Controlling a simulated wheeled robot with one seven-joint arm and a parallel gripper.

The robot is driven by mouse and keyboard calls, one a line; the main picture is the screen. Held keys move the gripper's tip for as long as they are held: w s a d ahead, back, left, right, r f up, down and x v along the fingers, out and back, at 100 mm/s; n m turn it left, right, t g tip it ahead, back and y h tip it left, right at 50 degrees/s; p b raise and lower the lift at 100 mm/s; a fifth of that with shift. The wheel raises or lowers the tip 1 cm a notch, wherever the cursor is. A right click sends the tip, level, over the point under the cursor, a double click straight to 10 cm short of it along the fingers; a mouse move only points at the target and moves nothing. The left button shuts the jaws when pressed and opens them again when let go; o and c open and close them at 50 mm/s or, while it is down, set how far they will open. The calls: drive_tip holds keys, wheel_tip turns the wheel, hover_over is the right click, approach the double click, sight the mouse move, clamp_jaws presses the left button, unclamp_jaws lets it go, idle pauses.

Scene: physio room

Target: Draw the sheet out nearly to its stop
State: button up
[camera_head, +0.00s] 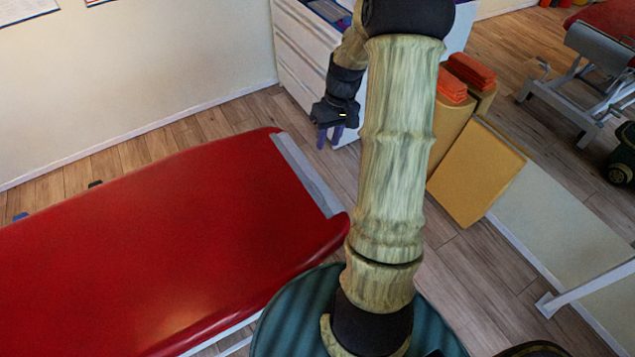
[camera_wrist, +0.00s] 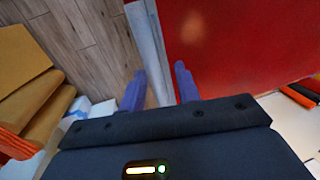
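A narrow pale grey strip (camera_head: 307,174), which looks like the sheet, lies across the far end of the red treatment table (camera_head: 170,240). In the wrist view the strip (camera_wrist: 150,45) runs along the edge of the red table top (camera_wrist: 230,45), its lower end in line with the gap between my fingers. My gripper (camera_head: 330,138) points down just beyond the table's far end, to the right of the strip's far end. In the wrist view its two purple fingers (camera_wrist: 159,86) are apart, with nothing visibly held. Their height above the strip is unclear.
A white drawer cabinet (camera_head: 305,60) stands behind my gripper. Tan foam blocks (camera_head: 475,175) with orange folded items (camera_head: 470,72) on top stand to the right. Another red couch (camera_head: 605,25) is at the far right.

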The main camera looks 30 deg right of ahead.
sight(316, 188)
drive_tip(key=a+f, duration=0.1)
drive_tip(key=f, duration=0.4)
drive_tip(key=a+f, duration=0.1)
drive_tip(key=f, duration=0.5)
drive_tip(key=a+f, duration=0.1)
drive_tip(key=f, duration=0.5)
drive_tip(key=shift+a+p, duration=0.2)
drive_tip(key=shift+p, duration=0.15)
drive_tip(key=shift+s, duration=0.1)
clamp_jaws()
